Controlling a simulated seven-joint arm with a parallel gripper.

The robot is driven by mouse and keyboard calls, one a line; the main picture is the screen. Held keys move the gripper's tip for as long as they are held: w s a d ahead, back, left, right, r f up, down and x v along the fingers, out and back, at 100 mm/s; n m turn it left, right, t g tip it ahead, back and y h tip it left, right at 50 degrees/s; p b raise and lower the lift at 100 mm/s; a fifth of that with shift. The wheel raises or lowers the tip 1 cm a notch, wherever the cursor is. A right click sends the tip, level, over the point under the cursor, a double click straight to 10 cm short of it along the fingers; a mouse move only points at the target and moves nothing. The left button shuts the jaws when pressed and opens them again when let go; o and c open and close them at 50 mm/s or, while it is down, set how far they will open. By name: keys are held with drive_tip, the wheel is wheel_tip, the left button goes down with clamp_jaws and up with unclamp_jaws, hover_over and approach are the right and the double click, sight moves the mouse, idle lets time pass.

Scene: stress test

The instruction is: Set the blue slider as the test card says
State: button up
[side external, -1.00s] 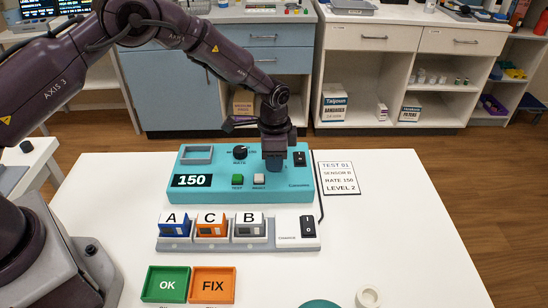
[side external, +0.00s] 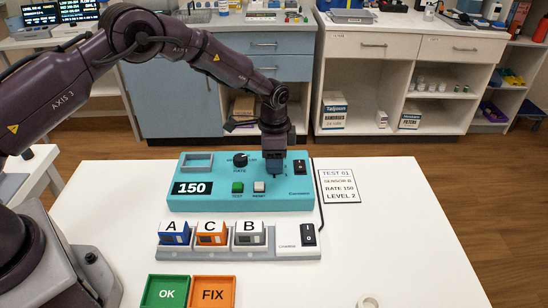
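The teal test console (side external: 215,203) stands on the white table, with a display (side external: 192,188) reading 150, a rate knob (side external: 240,160), a green TEST button (side external: 238,187) and a RESET button (side external: 259,187). My gripper (side external: 276,172) points down over the console's right part, left of the black rocker switch (side external: 299,167). Its fingertips are small and dark, and their gap cannot be made out. The blue slider is not distinguishable; the gripper covers that area. The test card (side external: 338,186) lies right of the console and reads TEST 01, SENSOR B, RATE 150, LEVEL 2.
In front of the console, a grey charging rack (side external: 200,252) holds sensors A (side external: 174,232), C (side external: 211,232) and B (side external: 249,232). Green OK (side external: 166,292) and orange FIX (side external: 212,292) trays lie nearer. A cable runs along the console's right side.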

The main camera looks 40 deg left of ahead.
wheel_tip(320, 180, up, 13)
idle(0.6)
drive_tip(key=s+a+r+n+t, duration=0.1)
drive_tip(key=s+r, duration=0.4)
drive_tip(key=s, duration=0.6)
drive_tip(key=s+a+r+n+t, duration=0.2)
drive_tip(key=s+r+n, duration=0.3)
drive_tip(key=s, duration=0.6)
drive_tip(key=s+a+r+n+t, duration=0.1)
drive_tip(key=s+r+n+t, duration=0.1)
drive_tip(key=s+r, duration=0.5)
drive_tip(key=s+n, duration=0.1)
drive_tip(key=s, duration=0.2)
drive_tip(key=shift+s+a+r+t, duration=0.15)
drive_tip(key=shift+s+t, duration=0.15)
drive_tip(key=shift+s, duration=0.1)
